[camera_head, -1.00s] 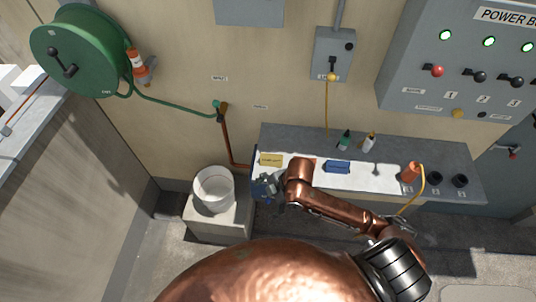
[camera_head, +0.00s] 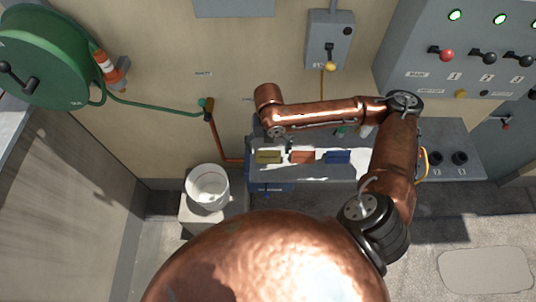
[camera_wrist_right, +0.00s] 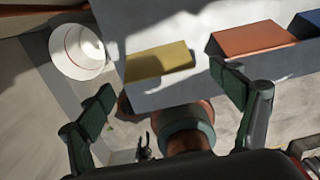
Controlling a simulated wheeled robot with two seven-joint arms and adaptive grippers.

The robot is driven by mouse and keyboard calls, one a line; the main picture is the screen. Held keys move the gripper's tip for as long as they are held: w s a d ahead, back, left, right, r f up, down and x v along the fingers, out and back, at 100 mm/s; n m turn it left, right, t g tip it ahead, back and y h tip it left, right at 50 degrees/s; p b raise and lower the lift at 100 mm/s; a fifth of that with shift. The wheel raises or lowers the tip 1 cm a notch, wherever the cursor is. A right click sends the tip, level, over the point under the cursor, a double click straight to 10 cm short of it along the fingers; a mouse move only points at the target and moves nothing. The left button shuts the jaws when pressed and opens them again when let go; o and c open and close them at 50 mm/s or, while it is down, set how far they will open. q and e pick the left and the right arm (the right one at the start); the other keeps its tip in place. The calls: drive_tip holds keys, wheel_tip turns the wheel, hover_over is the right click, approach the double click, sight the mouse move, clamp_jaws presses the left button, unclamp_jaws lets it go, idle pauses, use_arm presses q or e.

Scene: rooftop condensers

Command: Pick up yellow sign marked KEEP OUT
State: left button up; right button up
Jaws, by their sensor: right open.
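The yellow sign (camera_head: 268,157) lies at the left end of the white-topped bench strip in the head view; its lettering cannot be read. In the right wrist view the yellow sign (camera_wrist_right: 158,62) is a flat block ahead of the fingers and between their lines, not touched. My right gripper (camera_wrist_right: 167,100) is open and empty, its two dark green pads spread wide. In the head view the right gripper (camera_head: 257,132) is mostly hidden under the copper wrist, just behind the sign. My left gripper is not in view.
An orange sign (camera_head: 302,157) and a blue sign (camera_head: 337,157) lie in a row right of the yellow one. A white bucket (camera_head: 207,186) stands left of the bench. Small bottles behind are partly covered by my arm. Dark cups (camera_head: 460,158) stand at the right end.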

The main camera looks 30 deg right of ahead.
sight(268, 153)
drive_tip(key=f, duration=0.4)
drive_tip(key=shift+w, duration=0.2)
drive_tip(key=shift+f, duration=0.2)
drive_tip(key=c, duration=0.5)
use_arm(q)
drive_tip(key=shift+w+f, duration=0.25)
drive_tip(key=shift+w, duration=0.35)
use_arm(e)
drive_tip(key=c, duration=0.7)
